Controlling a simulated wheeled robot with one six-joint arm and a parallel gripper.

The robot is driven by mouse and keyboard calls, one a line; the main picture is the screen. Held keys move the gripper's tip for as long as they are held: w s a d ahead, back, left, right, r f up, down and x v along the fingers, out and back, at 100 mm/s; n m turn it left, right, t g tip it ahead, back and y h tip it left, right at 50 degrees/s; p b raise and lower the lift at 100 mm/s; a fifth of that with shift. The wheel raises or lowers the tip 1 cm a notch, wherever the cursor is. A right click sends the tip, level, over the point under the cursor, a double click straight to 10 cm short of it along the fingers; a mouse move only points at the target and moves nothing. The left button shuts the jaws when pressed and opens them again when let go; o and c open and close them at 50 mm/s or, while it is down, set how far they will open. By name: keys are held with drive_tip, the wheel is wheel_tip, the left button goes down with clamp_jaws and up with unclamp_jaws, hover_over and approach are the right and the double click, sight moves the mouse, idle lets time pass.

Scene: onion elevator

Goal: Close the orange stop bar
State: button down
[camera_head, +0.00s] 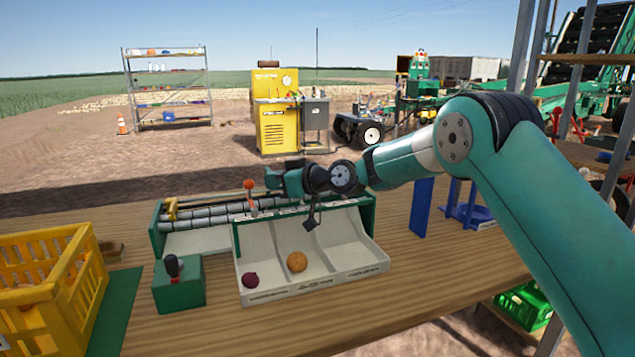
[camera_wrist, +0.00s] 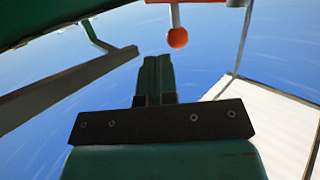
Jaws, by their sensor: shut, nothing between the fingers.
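The orange stop bar shows in the head view as an orange ball knob (camera_head: 249,184) on a short upright stem, at the back left of the white sorting tray. In the wrist view the orange knob (camera_wrist: 178,38) sits at the end of a pale stem, joined to an orange piece at the top edge. My gripper (camera_head: 269,179) is close to the knob, on its right, in the head view. Its green fingers (camera_wrist: 154,72) are together and empty in the wrist view, with the knob just beyond and slightly right of their tips. No contact is visible.
The white tray (camera_head: 368,257) holds a dark red onion (camera_head: 250,280) and a brown onion (camera_head: 297,262) in separate lanes. Rollers (camera_head: 205,222) run behind it. A green box with a black-knobbed lever (camera_head: 172,268) and a yellow crate (camera_head: 85,300) stand left.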

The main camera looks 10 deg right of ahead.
drive_tip(key=b+v, duration=0.2)
drive_tip(key=v, duration=1.2)
drive_tip(key=s+a+f+m+g+h, duration=0.1)
drive_tip(key=s+a+g+h, duration=0.15)
drive_tip(key=s, duration=0.75)
drive_tip(key=s+a+g+h, duration=0.1)
drive_tip(key=s+a+g, duration=0.15)
drive_tip(key=s, duration=0.65)
drive_tip(key=s+d+f+m+g+h, duration=0.1)
drive_tip(key=s+d+f+g+h, duration=0.15)
drive_tip(key=s, duration=0.75)
drive_tip(key=s+d+f+m+g+h, duration=0.2)
drive_tip(key=s+d+h, duration=0.15)
drive_tip(key=s, duration=0.65)
wheel_tip(320, 180, up, 13)
drive_tip(key=p, duration=1.3)
drive_tip(key=shift+w+d+y, duration=0.15)
drive_tip(key=shift+y, duration=0.3)
